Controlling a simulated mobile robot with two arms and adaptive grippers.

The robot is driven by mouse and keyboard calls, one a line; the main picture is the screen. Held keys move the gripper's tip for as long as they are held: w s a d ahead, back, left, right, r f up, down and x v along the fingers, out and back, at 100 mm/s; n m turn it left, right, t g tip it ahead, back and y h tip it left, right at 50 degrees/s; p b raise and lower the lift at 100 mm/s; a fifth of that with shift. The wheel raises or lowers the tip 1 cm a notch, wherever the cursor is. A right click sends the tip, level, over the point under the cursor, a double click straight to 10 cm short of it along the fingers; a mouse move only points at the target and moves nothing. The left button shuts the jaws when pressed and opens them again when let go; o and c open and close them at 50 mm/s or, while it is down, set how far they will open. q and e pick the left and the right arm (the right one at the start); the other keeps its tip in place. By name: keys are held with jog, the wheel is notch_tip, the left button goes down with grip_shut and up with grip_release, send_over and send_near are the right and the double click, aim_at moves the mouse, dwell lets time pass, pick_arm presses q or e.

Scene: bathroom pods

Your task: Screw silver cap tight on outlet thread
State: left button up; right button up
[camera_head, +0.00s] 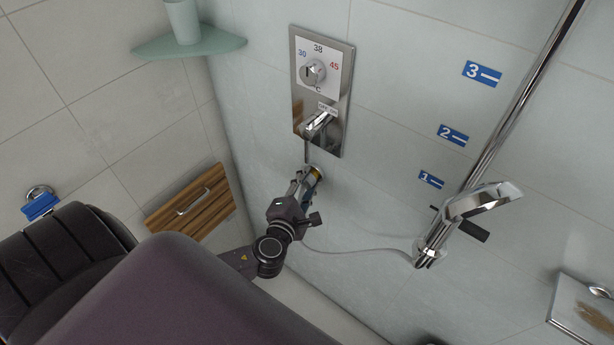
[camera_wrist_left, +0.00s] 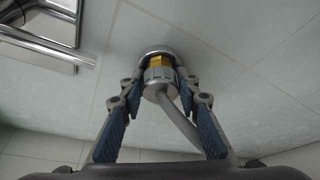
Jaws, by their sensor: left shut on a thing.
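The silver cap (camera_wrist_left: 158,76) is at the end of a grey hose (camera_wrist_left: 181,118), seen in the left wrist view. It sits up against the brass outlet thread (camera_wrist_left: 160,60), which shows between the cap and the round wall flange (camera_wrist_left: 157,50). How far it is screwed on I cannot tell. My left gripper (camera_wrist_left: 159,82) is shut on the cap, one blue-padded finger on each side. In the head view my left gripper (camera_head: 308,181) is at the wall below the mixer plate and largely hides the cap. A little brass (camera_head: 317,173) shows there. My right gripper is not in view.
The mixer plate (camera_head: 338,100) with its lever (camera_head: 317,124) is just above the gripper. The hose (camera_head: 360,252) runs right to the hand shower (camera_head: 470,207) on a chrome rail (camera_head: 525,92). A wooden folding seat (camera_head: 212,207) is at the left wall, below a corner shelf (camera_head: 218,42).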

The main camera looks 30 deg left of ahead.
pick_arm(q)
jog(key=shift+d, duration=0.1)
jog(key=m+t+y, duration=0.1)
jog(key=m, duration=0.1)
jog(key=shift+m, duration=0.4)
jog(key=o, duration=1)
